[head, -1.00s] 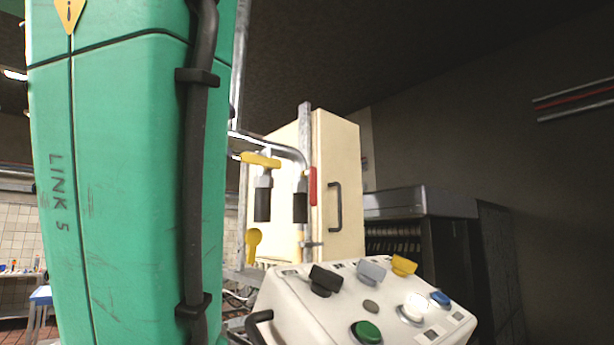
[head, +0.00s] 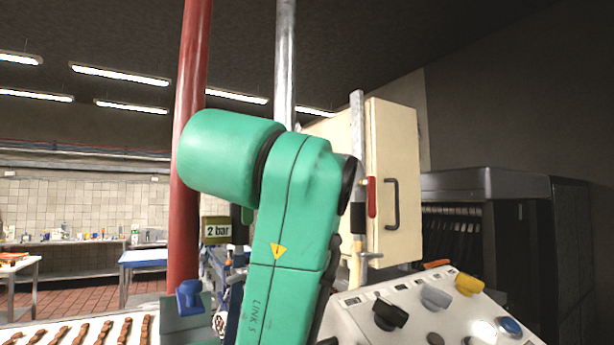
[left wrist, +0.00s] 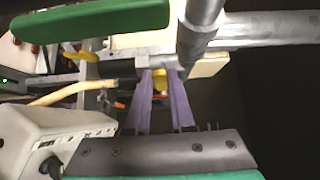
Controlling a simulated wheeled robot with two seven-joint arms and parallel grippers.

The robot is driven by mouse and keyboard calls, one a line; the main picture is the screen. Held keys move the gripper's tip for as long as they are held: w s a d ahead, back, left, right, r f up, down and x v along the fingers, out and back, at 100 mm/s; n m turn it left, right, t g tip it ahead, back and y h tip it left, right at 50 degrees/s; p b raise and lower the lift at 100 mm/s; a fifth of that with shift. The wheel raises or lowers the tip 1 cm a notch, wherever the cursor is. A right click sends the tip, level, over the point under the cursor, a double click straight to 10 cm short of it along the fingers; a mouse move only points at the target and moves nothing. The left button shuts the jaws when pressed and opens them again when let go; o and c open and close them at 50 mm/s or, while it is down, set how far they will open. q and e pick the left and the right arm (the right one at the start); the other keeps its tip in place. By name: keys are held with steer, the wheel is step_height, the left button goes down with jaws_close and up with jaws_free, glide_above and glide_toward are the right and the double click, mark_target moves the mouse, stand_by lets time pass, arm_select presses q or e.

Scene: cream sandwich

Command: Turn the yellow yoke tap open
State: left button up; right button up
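My left arm crosses the middle of the head view, and its gripper is out of sight there. In the left wrist view my left gripper (left wrist: 160,74) has two purple fingers standing apart. A small yellow part (left wrist: 159,86) shows in the gap near their tips. It may be the yellow yoke tap, but I cannot tell whether the fingers touch it. Another yellow curved part (left wrist: 80,55) lies further left. The yoke tap is not visible in the head view, where my arm covers the pipework. My right gripper is not in view.
A cream cabinet (head: 395,150) with a dark handle and a red lever (head: 371,197) stands right of my arm. A white control panel (head: 410,325) is at bottom right. A red post (head: 190,150) and a conveyor with brown bars (head: 75,331) are at left.

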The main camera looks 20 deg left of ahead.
arm_select(q)
jaws_close()
steer(key=shift+w+d+f+n+t+y+b, duration=0.15)
steer(key=shift+f+n+t+y+b, duration=0.55)
steer(key=shift+b, duration=1.1)
steer(key=shift+w+d+f+n+t+y+b, duration=0.2)
steer(key=shift+f+n+t+b, duration=0.4)
steer(key=shift+n+b, duration=1)
steer(key=shift+w+f+n+t+y+b, duration=0.1)
steer(key=shift+f+n+t+y+b, duration=0.6)
steer(key=shift+b, duration=1.25)
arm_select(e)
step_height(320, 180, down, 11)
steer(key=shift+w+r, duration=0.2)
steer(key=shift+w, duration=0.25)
arm_select(q)
steer(key=shift+r+n, duration=0.25)
steer(key=shift+n, duration=0.05)
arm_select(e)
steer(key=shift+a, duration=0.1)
arm_select(q)
steer(key=shift+r+t, duration=0.1)
steer(key=shift+t, duration=0.2)
steer(key=o, duration=0.7)
jaws_free()
